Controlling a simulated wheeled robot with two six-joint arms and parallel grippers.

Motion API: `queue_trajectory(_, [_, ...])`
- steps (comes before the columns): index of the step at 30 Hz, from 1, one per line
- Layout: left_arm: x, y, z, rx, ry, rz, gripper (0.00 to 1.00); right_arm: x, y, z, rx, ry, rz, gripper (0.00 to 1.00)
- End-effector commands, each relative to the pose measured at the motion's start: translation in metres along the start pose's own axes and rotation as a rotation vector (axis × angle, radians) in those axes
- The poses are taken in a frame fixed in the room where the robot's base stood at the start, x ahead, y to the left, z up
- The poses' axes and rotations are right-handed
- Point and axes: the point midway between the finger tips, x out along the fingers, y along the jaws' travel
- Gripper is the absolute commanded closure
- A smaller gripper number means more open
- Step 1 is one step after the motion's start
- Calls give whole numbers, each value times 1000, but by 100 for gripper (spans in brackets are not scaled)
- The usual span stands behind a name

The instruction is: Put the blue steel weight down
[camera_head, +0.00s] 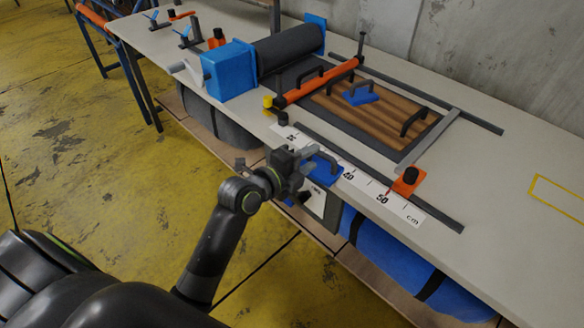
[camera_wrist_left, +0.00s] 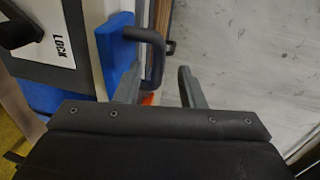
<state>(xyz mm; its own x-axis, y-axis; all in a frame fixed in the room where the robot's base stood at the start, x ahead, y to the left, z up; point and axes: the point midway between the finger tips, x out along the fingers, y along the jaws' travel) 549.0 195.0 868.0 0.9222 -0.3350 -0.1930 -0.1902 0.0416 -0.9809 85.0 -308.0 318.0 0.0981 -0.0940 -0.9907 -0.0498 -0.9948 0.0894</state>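A blue block with a dark handle (camera_head: 360,95) rests on the wooden slatted board (camera_head: 385,115) on the bench; it looks like a steel weight. A second blue piece with a grey handle (camera_head: 324,171) is at the bench's front edge, close to my left gripper (camera_head: 302,166). In the left wrist view this blue piece (camera_wrist_left: 118,50) is beside a white panel marked LOCK (camera_wrist_left: 60,45). There my left gripper's two fingers (camera_wrist_left: 160,88) stand apart, with the dark handle near the left finger. I cannot tell whether they touch. My right gripper is out of view.
A blue crank box (camera_head: 230,70) with a dark roller (camera_head: 290,50) stands behind to the left. An orange bar (camera_head: 318,82) and a centimetre ruler strip (camera_head: 365,184) lie near the board. The bench (camera_head: 500,170) is mostly clear at right, except for a yellow outline.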

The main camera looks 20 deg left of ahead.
Motion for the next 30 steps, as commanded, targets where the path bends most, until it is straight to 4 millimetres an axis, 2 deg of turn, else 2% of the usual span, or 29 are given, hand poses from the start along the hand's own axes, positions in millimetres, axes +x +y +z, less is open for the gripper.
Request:
queue_trajectory(3, [-24,1,1,3,-1,1,64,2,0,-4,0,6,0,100])
queue_trajectory(9, [-50,1,1,2,0,1,64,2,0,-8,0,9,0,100])
queue_trajectory(20, [-59,0,0,-1,1,0,64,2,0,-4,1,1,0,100])
queue_trajectory(23, [-56,7,3,-21,-7,13,64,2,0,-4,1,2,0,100])
queue_trajectory(26, [-48,36,14,-110,-42,64,64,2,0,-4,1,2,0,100])
queue_trajectory(29, [-38,91,33,-273,-113,152,64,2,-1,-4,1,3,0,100])
queue_trajectory(30, [-36,119,41,-350,-152,193,64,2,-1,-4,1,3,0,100])
